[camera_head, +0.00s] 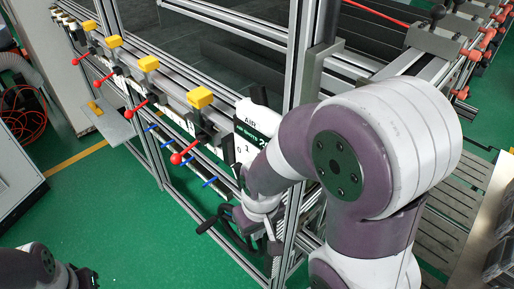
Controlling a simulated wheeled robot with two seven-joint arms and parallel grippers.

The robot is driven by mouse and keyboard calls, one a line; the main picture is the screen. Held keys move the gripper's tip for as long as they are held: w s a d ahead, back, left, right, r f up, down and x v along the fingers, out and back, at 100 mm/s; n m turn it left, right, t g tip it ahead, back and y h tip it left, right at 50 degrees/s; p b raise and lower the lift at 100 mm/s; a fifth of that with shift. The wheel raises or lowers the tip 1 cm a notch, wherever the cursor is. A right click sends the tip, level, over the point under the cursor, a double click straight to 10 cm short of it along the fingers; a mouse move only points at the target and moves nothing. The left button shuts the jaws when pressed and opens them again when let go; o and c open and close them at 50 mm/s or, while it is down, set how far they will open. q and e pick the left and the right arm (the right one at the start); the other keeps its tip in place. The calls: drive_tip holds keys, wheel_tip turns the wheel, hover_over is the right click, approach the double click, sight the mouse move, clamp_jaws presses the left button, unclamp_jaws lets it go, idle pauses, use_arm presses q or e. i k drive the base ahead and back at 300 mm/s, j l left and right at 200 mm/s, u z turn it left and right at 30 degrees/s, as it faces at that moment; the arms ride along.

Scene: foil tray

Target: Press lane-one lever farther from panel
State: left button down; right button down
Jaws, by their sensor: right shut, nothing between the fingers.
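Several levers with red ball ends stick out from the rail of the metal frame. Thin blue levers (210,182) stick out lower down. I cannot tell which lever belongs to lane one. My right gripper (238,218) is shut and empty, below the panel and right of the nearest red ball, beside dark handle-like parts (205,227). Its fingertips are hard to make out. A dark end of my left arm (82,277) shows at the bottom left edge.
Yellow blocks (200,97) stand along the top of the rail. A metal post (298,70) rises behind my right arm, which hides much of the frame's right side. A grey shelf plate (115,125) juts out at the left. The green floor at lower left is clear.

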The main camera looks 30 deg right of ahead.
sight(474, 56)
drive_tip(key=k+l, duration=0.2)
drive_tip(key=z, duration=0.5)
drive_tip(key=k+l+z, duration=0.1)
drive_tip(key=z, duration=0.35)
drive_tip(key=l+z, duration=0.1)
drive_tip(key=z, duration=0.4)
drive_tip(key=l+z, duration=0.1)
drive_tip(key=z, duration=0.35)
drive_tip(key=l+z, duration=0.1)
drive_tip(key=l, duration=0.3)
drive_tip(key=i+l, duration=0.15)
drive_tip(key=l, duration=0.25)
drive_tip(key=i+l+z, duration=0.15)
drive_tip(key=l, duration=0.2)
drive_tip(key=l+z, duration=0.1)
drive_tip(key=l, duration=0.3)
drive_tip(key=i, duration=0.05)
